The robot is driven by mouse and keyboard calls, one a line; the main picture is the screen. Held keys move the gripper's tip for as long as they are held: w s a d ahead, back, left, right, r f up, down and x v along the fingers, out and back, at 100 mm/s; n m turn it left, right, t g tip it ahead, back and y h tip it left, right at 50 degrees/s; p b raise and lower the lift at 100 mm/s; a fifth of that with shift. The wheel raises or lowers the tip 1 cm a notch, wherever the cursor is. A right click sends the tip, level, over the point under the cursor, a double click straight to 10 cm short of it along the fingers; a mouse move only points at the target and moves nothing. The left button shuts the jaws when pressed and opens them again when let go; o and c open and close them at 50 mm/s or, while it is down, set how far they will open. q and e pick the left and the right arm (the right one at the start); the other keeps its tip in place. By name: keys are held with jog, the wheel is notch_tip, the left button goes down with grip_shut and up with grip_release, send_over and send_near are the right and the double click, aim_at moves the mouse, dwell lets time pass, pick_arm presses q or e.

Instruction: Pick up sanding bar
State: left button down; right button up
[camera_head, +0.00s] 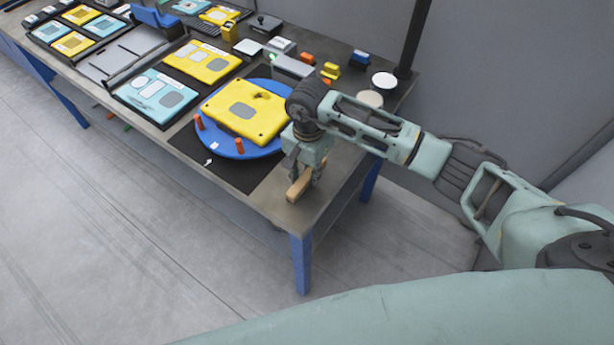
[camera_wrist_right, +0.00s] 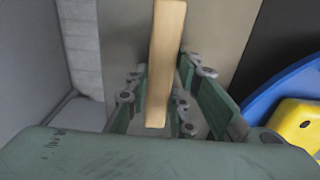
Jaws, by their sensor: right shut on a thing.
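The sanding bar (camera_head: 299,185) is a light wooden bar at the near right corner of the workbench. My right gripper (camera_head: 304,172) comes down over it from above and is shut on it. In the right wrist view the bar (camera_wrist_right: 165,60) runs lengthwise between the two fingers of the right gripper (camera_wrist_right: 160,100). I cannot tell whether the bar still touches the bench top. My left gripper is not in view.
A blue round turntable (camera_head: 221,141) with a yellow plate (camera_head: 244,111) and orange pegs is close to the left of my right gripper. Trays with yellow and light blue plates lie further left. A white disc (camera_head: 384,80) and small blocks are at the back right.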

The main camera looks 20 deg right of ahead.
aim_at(308, 173)
grip_shut()
jog(key=shift+w+r+b, duration=0.1)
jog(key=shift+r+b, duration=0.2)
jog(key=shift+r, duration=0.15)
notch_tip(308, 173, up, 2)
jog(key=shift+r+b, duration=0.25)
jog(key=shift+b, duration=0.55)
jog(key=s+d+r+b, duration=0.4)
jog(key=s+d+r, duration=0.3)
jog(key=d, duration=0.2)
jog(key=shift+s+r, duration=0.25)
jog(key=shift+r, duration=0.1)
